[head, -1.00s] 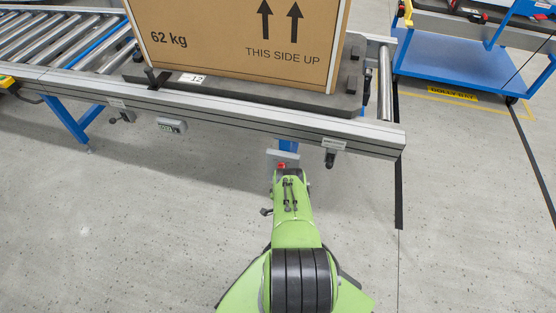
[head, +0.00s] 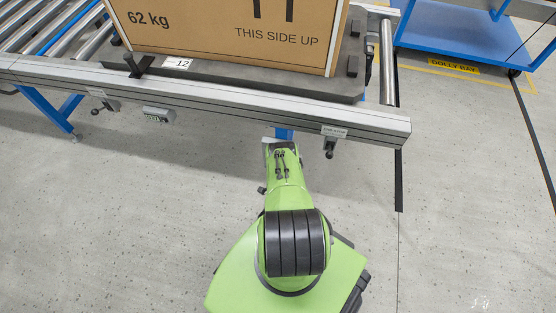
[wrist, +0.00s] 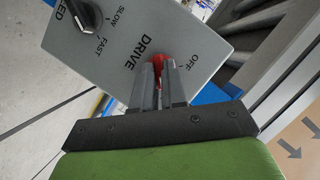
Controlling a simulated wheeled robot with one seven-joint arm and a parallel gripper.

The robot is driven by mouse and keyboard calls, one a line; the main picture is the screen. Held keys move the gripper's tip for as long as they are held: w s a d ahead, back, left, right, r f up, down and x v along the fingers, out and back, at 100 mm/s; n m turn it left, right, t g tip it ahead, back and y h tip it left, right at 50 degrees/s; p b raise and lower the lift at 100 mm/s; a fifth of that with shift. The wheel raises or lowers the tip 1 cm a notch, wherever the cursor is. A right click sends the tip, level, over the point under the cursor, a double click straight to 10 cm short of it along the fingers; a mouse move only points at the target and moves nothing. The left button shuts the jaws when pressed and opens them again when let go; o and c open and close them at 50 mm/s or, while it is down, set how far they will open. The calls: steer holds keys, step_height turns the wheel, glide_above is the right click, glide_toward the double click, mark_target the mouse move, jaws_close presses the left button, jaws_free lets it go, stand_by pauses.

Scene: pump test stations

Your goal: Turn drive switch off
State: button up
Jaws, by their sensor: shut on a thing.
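The drive switch (wrist: 158,62) is a small red lever on a grey control panel (wrist: 180,32) in the wrist view, with "DRIVE" and "OFF" printed beside it. My gripper (wrist: 160,84) is shut on the red lever, and its two dark fingers hide most of it. The exact angle of the lever is hard to tell. In the head view the arm reaches to just below the front rail of the conveyor, and the fingers and the switch are hidden there.
A black speed knob (wrist: 78,14) marked SLOW and FAST sits on the same panel. Above, a large cardboard box (head: 225,35) stands on a dark pallet (head: 215,75) on the roller conveyor (head: 240,108). A blue dolly (head: 450,35) is at the upper right. The floor around is clear.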

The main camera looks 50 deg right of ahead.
jaws_close()
steer(key=shift+n, duration=0.3)
steer(key=shift+w+a+n+g+h, duration=0.1)
steer(key=shift+n+g+h, duration=0.1)
steer(key=shift+n+g, duration=1)
steer(key=shift+w+a+n+g+h, duration=0.1)
steer(key=shift+n+g+h, duration=0.1)
steer(key=shift+n+g, duration=1)
steer(key=shift+n, duration=0.5)
steer(key=o, duration=0.6)
jaws_free()
steer(key=shift+r+t, duration=0.1)
steer(key=shift+t, duration=0.2)
